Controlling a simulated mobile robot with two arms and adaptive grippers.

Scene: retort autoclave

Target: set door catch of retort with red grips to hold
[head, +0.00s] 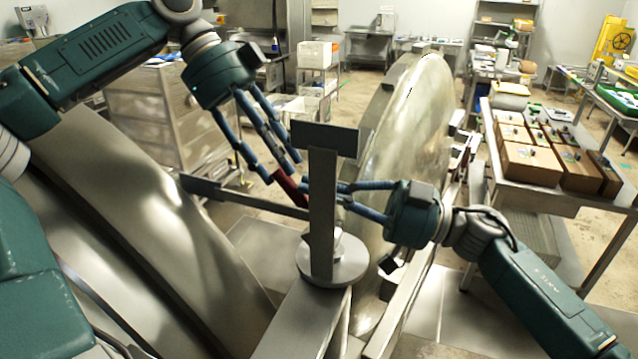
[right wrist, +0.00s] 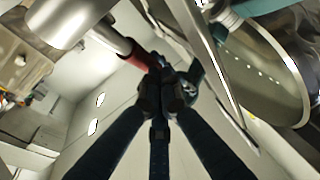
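The retort's big round steel door (head: 405,150) stands swung open right of the curved retort body (head: 150,230). A red grip (head: 291,188) on a steel bar shows left of an upright flat steel post (head: 322,215); it also shows in the right wrist view (right wrist: 142,57). My left gripper (head: 279,172) reaches down from above, fingertips spread beside the red grip. My right gripper (head: 330,193) comes from the right, its fingertips partly hidden behind the post. In the right wrist view its fingers converge at the end of the red grip and appear closed on it.
A flat arm (head: 240,195) extends left from the post, which stands on a round base (head: 333,265). At right, a table (head: 548,200) holds several brown boxes (head: 530,163). A drawer cabinet (head: 150,110) stands behind my left gripper. Open floor lies farther back.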

